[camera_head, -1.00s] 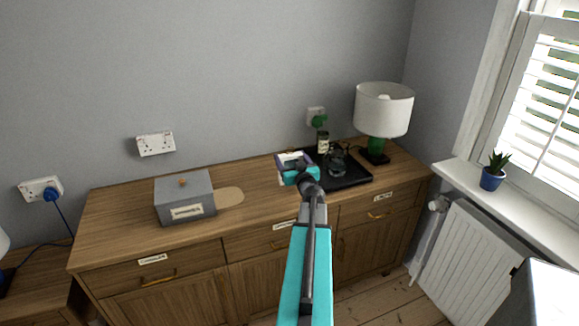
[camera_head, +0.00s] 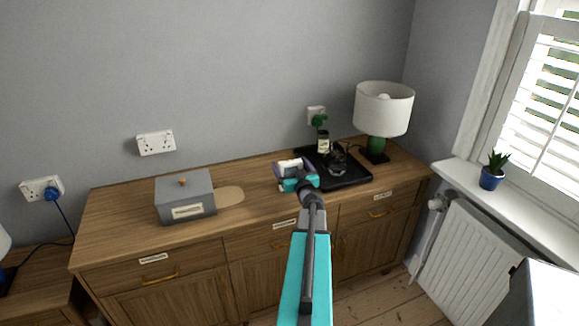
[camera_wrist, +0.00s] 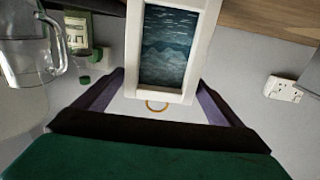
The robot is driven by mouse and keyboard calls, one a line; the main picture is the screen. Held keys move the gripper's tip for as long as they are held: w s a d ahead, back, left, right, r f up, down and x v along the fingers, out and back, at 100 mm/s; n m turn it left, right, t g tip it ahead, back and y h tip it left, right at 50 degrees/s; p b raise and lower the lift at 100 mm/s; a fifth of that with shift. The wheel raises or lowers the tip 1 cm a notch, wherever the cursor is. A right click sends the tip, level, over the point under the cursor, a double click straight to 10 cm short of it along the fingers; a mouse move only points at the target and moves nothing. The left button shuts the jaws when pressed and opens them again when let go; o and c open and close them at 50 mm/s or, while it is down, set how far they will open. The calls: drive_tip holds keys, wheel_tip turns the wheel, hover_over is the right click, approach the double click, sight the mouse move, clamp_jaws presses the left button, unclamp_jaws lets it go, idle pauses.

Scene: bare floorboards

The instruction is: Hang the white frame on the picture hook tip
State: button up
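The white frame (camera_wrist: 202,40) has a dark sea picture in it and a small brass ring (camera_wrist: 157,105) on its near edge. In the wrist view it sits between the purple fingers of my gripper (camera_wrist: 160,80), which appear to touch its two sides. In the head view, my gripper (camera_head: 295,172) is above the middle of the sideboard, left of the black tray, and only a little of the white frame (camera_head: 290,164) shows. I cannot tell whether the frame touches the sideboard. I cannot make out the picture hook in either view.
A grey box (camera_head: 185,197) stands on the left of the sideboard (camera_head: 120,217). The black tray (camera_head: 350,178) holds a glass jug (camera_head: 338,160) and a bottle (camera_head: 323,143), close right of my gripper. A lamp (camera_head: 384,108) stands behind. The grey wall is mostly bare.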

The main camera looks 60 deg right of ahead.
drive_tip(key=shift+f+b, duration=0.1)
drive_tip(key=shift+b, duration=0.6)
drive_tip(key=r+p+v, duration=0.1)
drive_tip(key=p+v, duration=0.1)
drive_tip(key=v, duration=0.9)
drive_tip(key=shift+p, duration=0.4)
drive_tip(key=shift+s+a+p, duration=0.1)
drive_tip(key=shift+s+p, duration=0.1)
drive_tip(key=shift+p, duration=0.1)
drive_tip(key=shift+p+v, duration=1.15)
drive_tip(key=shift+p, duration=1.9)
